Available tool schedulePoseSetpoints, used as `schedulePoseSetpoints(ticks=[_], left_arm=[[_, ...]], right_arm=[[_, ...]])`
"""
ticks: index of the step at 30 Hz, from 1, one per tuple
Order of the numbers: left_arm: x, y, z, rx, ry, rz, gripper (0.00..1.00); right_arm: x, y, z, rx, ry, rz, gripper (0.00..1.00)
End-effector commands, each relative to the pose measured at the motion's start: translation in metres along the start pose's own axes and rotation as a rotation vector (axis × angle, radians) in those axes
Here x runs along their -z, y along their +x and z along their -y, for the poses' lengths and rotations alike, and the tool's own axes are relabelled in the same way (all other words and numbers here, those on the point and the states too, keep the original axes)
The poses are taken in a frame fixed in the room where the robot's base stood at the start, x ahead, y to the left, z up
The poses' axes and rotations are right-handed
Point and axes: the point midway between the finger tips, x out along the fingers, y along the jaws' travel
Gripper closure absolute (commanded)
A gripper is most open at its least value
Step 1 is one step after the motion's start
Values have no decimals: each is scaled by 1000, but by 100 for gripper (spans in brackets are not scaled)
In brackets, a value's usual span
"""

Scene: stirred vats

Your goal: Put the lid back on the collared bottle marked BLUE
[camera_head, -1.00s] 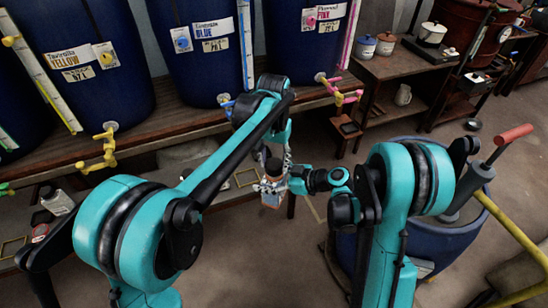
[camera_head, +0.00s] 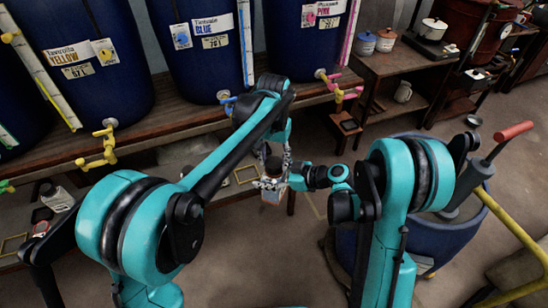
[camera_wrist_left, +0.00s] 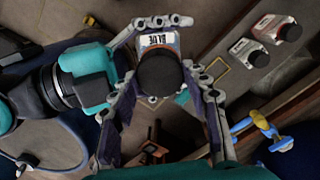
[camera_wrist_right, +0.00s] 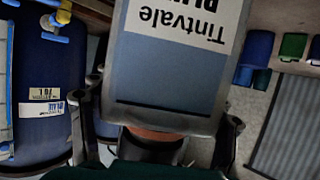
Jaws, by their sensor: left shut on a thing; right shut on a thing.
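The bottle marked BLUE (camera_wrist_right: 180,60) has a blue and white label reading Tintvale, and shows a brownish collar (camera_wrist_right: 152,132). My right gripper (camera_head: 284,180) is shut around its body; the bottle (camera_head: 271,196) is held in the air between the arms. A dark round lid (camera_wrist_left: 160,72) is at the bottle's mouth, and also shows in the right wrist view (camera_wrist_right: 150,150) against the collar, with no clear gap. My left gripper (camera_wrist_left: 162,92) is shut on the lid from above. Whether the lid is fully seated I cannot tell.
Big blue vats (camera_head: 205,50) with coloured taps stand on a wooden bench (camera_head: 180,115) behind. Other bottles (camera_head: 57,198) with dark caps sit low at the left. A blue tub (camera_head: 450,240) stands at the right. The floor below the bottle is open.

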Motion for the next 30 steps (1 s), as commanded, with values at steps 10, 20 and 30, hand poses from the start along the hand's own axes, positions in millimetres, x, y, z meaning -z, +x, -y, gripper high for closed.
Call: schedulePoseSetpoints(ticks=[10, 20, 30], left_arm=[[0, 3, 0, 0, 0, 0, 30], [0, 2, 0, -1, 0, 0, 30], [0, -53, 0, 0, 0, 0, 30]], right_arm=[[1, 0, 0, 0, 0, -1, 85], [1, 0, 0, 0, 0, -1, 85], [1, 0, 0, 0, 0, -1, 85]])
